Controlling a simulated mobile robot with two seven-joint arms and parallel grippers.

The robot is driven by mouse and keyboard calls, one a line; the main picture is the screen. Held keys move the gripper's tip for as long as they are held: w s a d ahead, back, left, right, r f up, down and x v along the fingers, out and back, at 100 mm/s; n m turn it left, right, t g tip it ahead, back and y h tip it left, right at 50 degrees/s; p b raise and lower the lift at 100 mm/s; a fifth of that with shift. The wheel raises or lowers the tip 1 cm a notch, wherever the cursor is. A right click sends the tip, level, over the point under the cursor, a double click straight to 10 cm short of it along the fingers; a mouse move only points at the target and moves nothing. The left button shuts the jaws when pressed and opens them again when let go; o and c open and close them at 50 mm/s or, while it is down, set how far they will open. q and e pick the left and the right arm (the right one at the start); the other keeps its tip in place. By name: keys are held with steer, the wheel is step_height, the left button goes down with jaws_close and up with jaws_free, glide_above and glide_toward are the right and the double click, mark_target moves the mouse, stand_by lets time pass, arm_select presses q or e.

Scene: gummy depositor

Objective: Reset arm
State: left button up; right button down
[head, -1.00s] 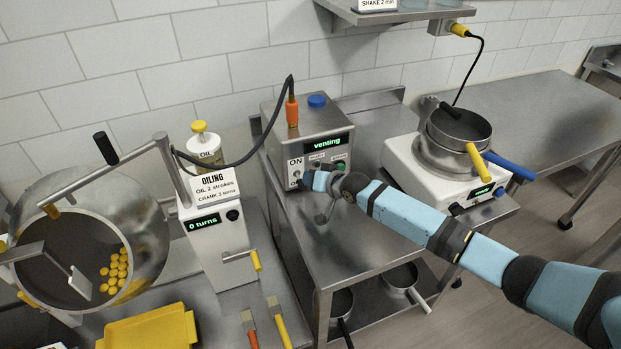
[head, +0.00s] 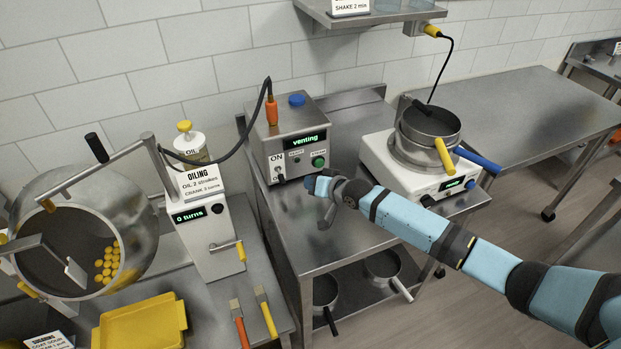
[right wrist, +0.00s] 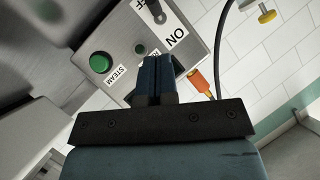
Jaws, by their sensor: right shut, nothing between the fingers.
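My right gripper (head: 318,186) is shut and empty in front of the steel control box (head: 300,158), above the steel table. In the right wrist view its blue fingers (right wrist: 154,75) are together, pointing toward the box's front panel (right wrist: 152,40). The panel carries an ON/OFF switch (head: 280,174), a green STEAM button (head: 319,162) and a display reading "venting" (head: 305,139). The green button (right wrist: 100,62) also shows in the right wrist view. A gap shows between gripper and box in the head view. My left gripper is not in view.
A hot plate (head: 415,170) with stacked pans and protruding yellow and blue handles stands right of my gripper. The oiling machine (head: 208,235) and a drum with yellow pieces (head: 105,262) are on the left. The front of the steel table (head: 320,250) is clear.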

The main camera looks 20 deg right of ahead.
steer(key=shift+n, duration=0.6)
steer(key=s+a+f, duration=0.1)
steer(key=s, duration=0.1)
steer(key=s+a+f, duration=0.1)
steer(key=s+f, duration=0.1)
steer(key=s, duration=0.1)
steer(key=s+a+f, duration=0.1)
steer(key=s+a, duration=0.1)
steer(key=s, duration=0.1)
steer(key=shift+s+f, duration=0.25)
steer(key=shift+f, duration=0.15)
steer(key=shift+n, duration=0.5)
steer(key=s+f, duration=0.1)
steer(key=s, duration=0.2)
steer(key=s+a+f, duration=0.1)
steer(key=s, duration=0.2)
steer(key=s+a+f, duration=0.1)
steer(key=s, duration=0.1)
steer(key=shift+s+a, duration=0.15)
steer(key=shift+s, duration=0.25)
steer(key=s+d+f+n+h, duration=0.1)
steer(key=s, duration=0.9)
steer(key=s+d+f+n+h, duration=0.1)
steer(key=s+d+h, duration=0.1)
steer(key=s, duration=0.8)
steer(key=shift+s+g, duration=0.25)
steer(key=shift+g, duration=0.15)
steer(key=shift+d, duration=0.1)
